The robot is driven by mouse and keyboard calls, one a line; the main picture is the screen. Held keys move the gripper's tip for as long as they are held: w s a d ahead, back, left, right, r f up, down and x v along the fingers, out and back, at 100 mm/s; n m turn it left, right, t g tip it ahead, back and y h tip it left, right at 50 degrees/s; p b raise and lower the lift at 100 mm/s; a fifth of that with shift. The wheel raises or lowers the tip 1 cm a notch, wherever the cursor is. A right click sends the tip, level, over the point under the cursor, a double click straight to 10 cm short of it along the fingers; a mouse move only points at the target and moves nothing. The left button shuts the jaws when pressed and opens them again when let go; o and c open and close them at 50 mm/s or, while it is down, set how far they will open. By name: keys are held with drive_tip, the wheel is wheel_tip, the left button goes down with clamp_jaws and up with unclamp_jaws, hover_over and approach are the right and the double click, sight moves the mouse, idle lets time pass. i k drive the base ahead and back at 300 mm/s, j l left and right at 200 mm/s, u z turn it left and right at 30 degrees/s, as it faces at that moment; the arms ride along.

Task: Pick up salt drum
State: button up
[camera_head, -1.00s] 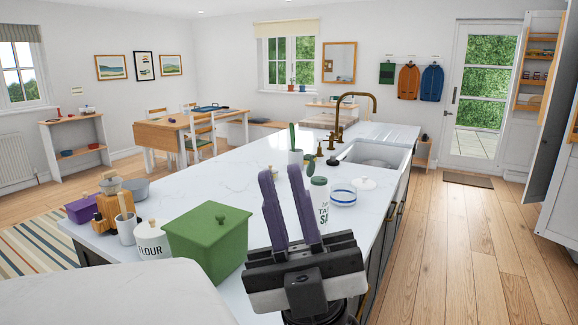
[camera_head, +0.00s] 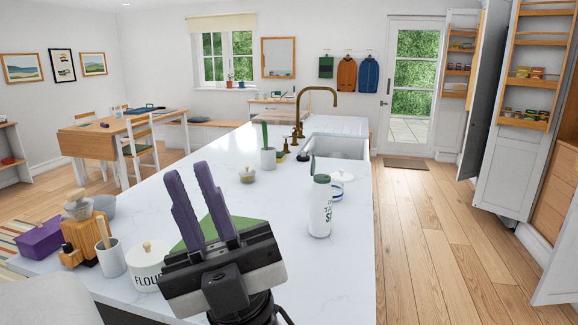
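The salt drum (camera_head: 320,212) is a white cylinder with a green lid and dark lettering. It stands upright on the white kitchen island (camera_head: 345,275), near the edge on its right side. My gripper (camera_head: 189,168) has two purple fingers pointing up in the picture, with a gap between them and nothing held. It is left of the drum in the picture and apart from it. The drum is almost fully in view.
A lidded white dish (camera_head: 342,178) stands just behind the drum. Wooden floor (camera_head: 440,240) lies open to the right.

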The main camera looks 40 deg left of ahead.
sight(320, 199)
drive_tip(key=k+j, duration=0.2)
drive_tip(key=j, duration=0.2)
drive_tip(key=k+j, duration=0.25)
drive_tip(key=j, duration=0.15)
drive_tip(key=k+j, duration=0.2)
drive_tip(key=j, duration=0.2)
drive_tip(key=k+j, duration=0.25)
drive_tip(key=j, duration=0.15)
drive_tip(key=k+j, duration=0.2)
drive_tip(key=j, duration=0.2)
drive_tip(key=k+j, duration=0.45)
drive_tip(key=j, duration=0.3)
drive_tip(key=i+l, duration=0.2)
drive_tip(key=l, duration=0.15)
drive_tip(key=i+l+u, duration=0.1)
drive_tip(key=i+l, duration=0.25)
drive_tip(key=l, duration=0.3)
drive_tip(key=i+l+u, duration=0.1)
drive_tip(key=l, duration=0.25)
drive_tip(key=i+l+u, duration=0.1)
drive_tip(key=i+l, duration=0.3)
drive_tip(key=l, duration=0.3)
drive_tip(key=i+l+u, duration=0.1)
drive_tip(key=l, duration=0.3)
